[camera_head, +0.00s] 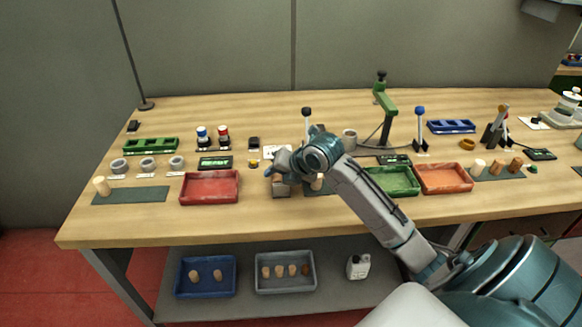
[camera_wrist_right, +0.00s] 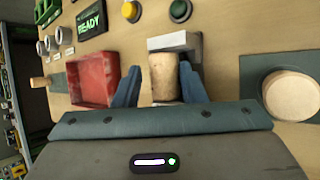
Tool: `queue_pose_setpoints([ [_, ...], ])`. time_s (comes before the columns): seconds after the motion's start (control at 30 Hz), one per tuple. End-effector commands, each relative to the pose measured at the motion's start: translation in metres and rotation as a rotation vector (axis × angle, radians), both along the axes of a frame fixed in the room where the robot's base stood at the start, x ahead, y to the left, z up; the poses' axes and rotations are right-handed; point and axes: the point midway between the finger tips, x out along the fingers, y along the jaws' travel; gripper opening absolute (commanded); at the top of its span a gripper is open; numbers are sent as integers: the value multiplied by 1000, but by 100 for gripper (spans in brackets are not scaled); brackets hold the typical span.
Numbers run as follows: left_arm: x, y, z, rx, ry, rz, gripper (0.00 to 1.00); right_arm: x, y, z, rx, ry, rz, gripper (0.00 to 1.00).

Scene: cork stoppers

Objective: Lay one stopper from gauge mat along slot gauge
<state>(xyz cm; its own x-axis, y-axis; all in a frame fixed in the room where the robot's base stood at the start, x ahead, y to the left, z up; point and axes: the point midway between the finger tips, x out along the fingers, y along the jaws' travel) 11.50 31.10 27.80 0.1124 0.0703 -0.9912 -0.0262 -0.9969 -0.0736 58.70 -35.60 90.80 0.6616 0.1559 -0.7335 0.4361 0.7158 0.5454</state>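My right gripper (camera_wrist_right: 160,72) is at the grey slot gauge (camera_wrist_right: 174,42) near the middle of the bench. Its two blue fingers stand apart on either side of a light cork stopper (camera_wrist_right: 165,80). A gap shows by the left finger; the right finger is very close to the cork. The stopper appears to lie lengthwise at the gauge, its far end by the gauge's pale end piece. The gauge also shows below the gripper in the head view (camera_head: 281,191). Another stopper (camera_wrist_right: 292,96) stands on the dark gauge mat (camera_wrist_right: 255,72) to the right. My left gripper is out of view.
A red tray (camera_head: 209,187) is left of the gauge. A dark mat (camera_head: 130,195) with one stopper is at far left. Bare wood lies at the front edge.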

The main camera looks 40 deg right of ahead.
Motion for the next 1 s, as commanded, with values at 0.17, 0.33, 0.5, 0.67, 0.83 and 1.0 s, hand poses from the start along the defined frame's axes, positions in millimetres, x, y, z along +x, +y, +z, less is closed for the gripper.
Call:
queue_pose_setpoints([
  [0.17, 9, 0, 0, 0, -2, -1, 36, -24, -8, 20, -15, 13, -1, 52],
  [0.33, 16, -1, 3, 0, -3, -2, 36, -42, -10, 44, -14, 6, 0, 52],
  [0.5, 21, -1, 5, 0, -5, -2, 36, -56, -12, 62, -12, 2, 2, 52],
  [0.67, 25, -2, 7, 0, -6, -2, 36, -64, -13, 73, -10, -1, 2, 52],
  [0.83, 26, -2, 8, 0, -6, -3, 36, -69, -13, 79, -7, 0, 2, 52],
  [1.0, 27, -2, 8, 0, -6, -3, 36, -70, -13, 80, -6, 1, 2, 52],
])
